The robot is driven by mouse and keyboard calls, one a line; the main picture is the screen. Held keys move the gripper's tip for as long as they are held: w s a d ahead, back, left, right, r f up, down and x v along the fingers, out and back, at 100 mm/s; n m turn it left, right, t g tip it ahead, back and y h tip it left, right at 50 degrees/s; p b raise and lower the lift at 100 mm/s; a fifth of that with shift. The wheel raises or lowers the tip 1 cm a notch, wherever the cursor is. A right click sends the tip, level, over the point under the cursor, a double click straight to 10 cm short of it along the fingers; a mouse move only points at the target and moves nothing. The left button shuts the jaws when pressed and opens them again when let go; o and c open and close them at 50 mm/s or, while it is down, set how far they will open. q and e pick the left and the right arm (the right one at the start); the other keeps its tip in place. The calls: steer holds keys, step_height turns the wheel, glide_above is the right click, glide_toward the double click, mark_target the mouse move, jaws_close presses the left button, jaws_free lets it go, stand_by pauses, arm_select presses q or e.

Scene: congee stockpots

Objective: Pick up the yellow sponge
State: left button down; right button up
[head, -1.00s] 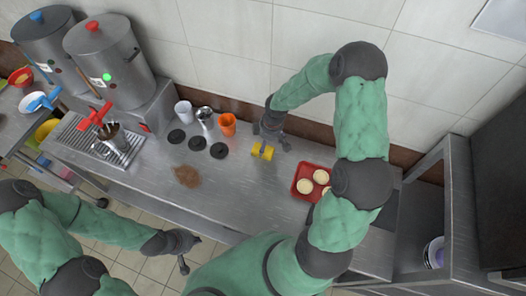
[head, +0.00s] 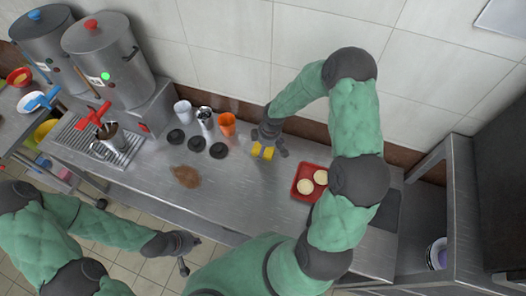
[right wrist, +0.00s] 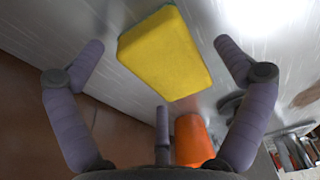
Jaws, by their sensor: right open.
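The yellow sponge (head: 263,151) lies on the metal counter (head: 240,190), near the wall. In the right wrist view the sponge (right wrist: 166,54) shows as a yellow block with a green edge along its top. My right gripper (head: 270,143) is right at the sponge in the head view. In the right wrist view its open fingers (right wrist: 160,55) stand apart on either side of the sponge, with gaps showing between. My left gripper (head: 184,254) hangs in front of the counter, over the floor, far from the sponge; its jaw opening is too small to tell.
An orange cup (head: 227,124) stands left of the sponge, with a white cup (head: 183,111), a metal cup (head: 205,117) and several black discs nearby. A red tray (head: 303,188) with pale round items lies to the right. A brown spill (head: 186,176) is on the counter.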

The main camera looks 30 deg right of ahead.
steer(key=shift+f, duration=0.1)
steer(key=c, duration=1)
steer(key=shift+o, duration=0.2)
steer(key=shift+r+p, duration=0.3)
steer(key=shift+r, duration=0.2)
step_height(320, 180, up, 3)
steer(key=shift+w, duration=0.1)
steer(key=s+a+r, duration=0.1)
steer(key=a+r, duration=0.2)
steer(key=a, duration=0.1)
steer(key=s+a+r, duration=0.1)
steer(key=a+r, duration=0.2)
steer(key=a, duration=0.2)
steer(key=s+a+r, duration=0.2)
steer(key=a+r, duration=0.1)
steer(key=a, duration=0.1)
steer(key=shift+a+r+p, duration=0.25)
steer(key=shift+r+p, duration=0.05)
